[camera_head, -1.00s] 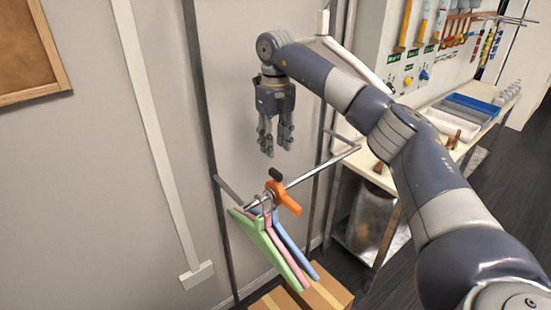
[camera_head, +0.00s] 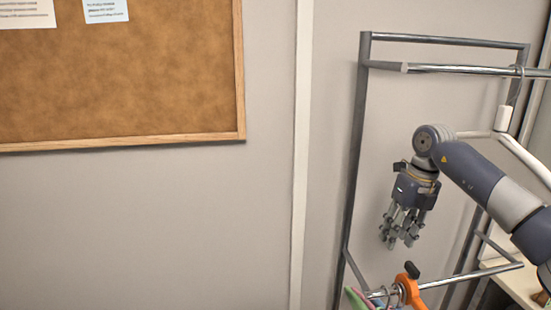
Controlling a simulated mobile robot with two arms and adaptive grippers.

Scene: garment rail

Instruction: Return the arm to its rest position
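My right arm (camera_head: 498,196) comes in from the right edge. Its gripper (camera_head: 400,236) points down in front of the garment rail (camera_head: 354,170), above the lower bar (camera_head: 468,276) and apart from it. Its fingers are spread with a gap between them, and nothing shows between them. An orange clamp (camera_head: 412,289) with a dark knob sits on the lower bar just below the gripper. The tops of a green hanger (camera_head: 355,299) and a pink one show at the bottom edge; the rest of them is cut off. My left gripper is not in view.
A cork board (camera_head: 120,80) with a wooden frame and papers hangs on the wall at the upper left. The rail's upper bar (camera_head: 460,70) runs above my arm. A corner of a table (camera_head: 515,285) shows at the lower right.

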